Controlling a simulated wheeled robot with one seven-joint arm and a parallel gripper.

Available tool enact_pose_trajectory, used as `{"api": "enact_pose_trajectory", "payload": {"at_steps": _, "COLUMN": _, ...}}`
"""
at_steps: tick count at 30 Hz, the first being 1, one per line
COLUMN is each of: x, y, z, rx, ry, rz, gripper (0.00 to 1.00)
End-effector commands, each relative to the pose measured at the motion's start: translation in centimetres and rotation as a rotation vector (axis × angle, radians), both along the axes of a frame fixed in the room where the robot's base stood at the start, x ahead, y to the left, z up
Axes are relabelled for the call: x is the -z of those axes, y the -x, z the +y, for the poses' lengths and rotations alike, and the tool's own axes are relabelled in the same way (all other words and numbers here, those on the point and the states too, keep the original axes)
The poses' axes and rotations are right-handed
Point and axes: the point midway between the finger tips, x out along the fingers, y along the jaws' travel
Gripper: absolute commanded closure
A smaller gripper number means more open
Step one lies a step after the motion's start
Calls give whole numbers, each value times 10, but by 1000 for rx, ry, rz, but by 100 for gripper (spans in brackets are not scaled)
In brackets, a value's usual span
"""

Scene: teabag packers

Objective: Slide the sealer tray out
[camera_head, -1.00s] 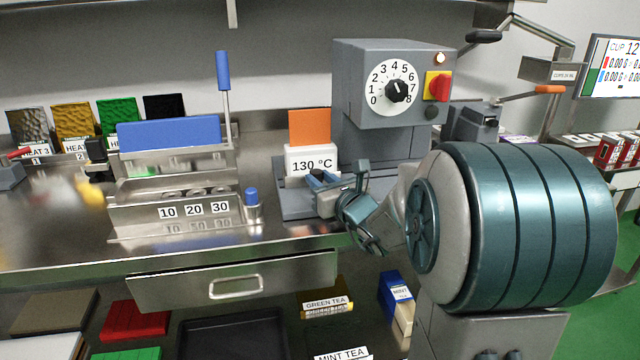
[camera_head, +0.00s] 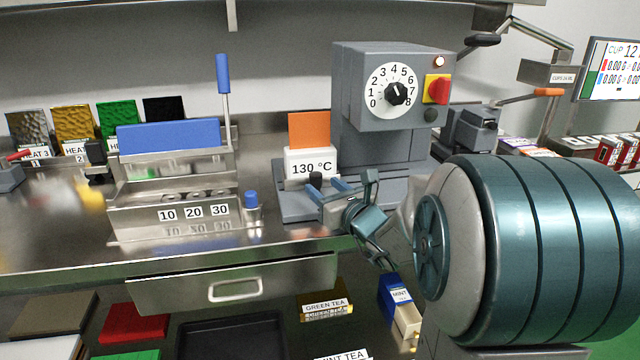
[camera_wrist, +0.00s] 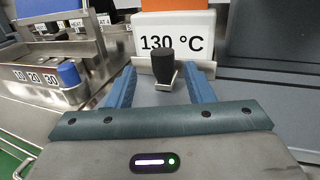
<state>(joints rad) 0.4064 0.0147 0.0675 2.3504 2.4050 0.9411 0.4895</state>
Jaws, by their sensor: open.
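The sealer is a grey machine (camera_head: 392,90) with a numbered dial and a red switch. At its front left stands a white block marked 130 °C (camera_head: 310,163) with an orange plate behind it. A black knob (camera_wrist: 163,66) on a small metal bracket stands in front of that block; it also shows in the head view (camera_head: 316,179). I take it for the sealer tray's handle; the tray itself cannot be clearly told from the base. My gripper (camera_wrist: 164,76) is open, with a blue finger on each side of the knob. Contact is not visible. My gripper also shows in the head view (camera_head: 332,189).
A metal fixture (camera_head: 170,205) marked 10, 20, 30, with a blue-capped post (camera_head: 251,200), stands left of my gripper. A drawer (camera_head: 235,285) is below the bench edge. The bench front between them is clear.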

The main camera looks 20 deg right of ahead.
Motion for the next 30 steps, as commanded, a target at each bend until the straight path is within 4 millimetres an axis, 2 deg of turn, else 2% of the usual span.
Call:
{"api": "enact_pose_trajectory", "payload": {"at_steps": 3, "x": -2, "y": 30, "z": -7, "rx": 3, "ry": 0, "rz": -1, "gripper": 52}}
{"api": "enact_pose_trajectory", "payload": {"at_steps": 10, "x": -2, "y": 83, "z": -19, "rx": 0, "ry": 0, "rz": -2, "gripper": 52}}
{"api": "enact_pose_trajectory", "payload": {"at_steps": 18, "x": 0, "y": 102, "z": -23, "rx": -3, "ry": 1, "rz": -2, "gripper": 52}}
{"api": "enact_pose_trajectory", "payload": {"at_steps": 30, "x": 0, "y": 105, "z": -24, "rx": -4, "ry": 0, "rz": 0, "gripper": 52}}
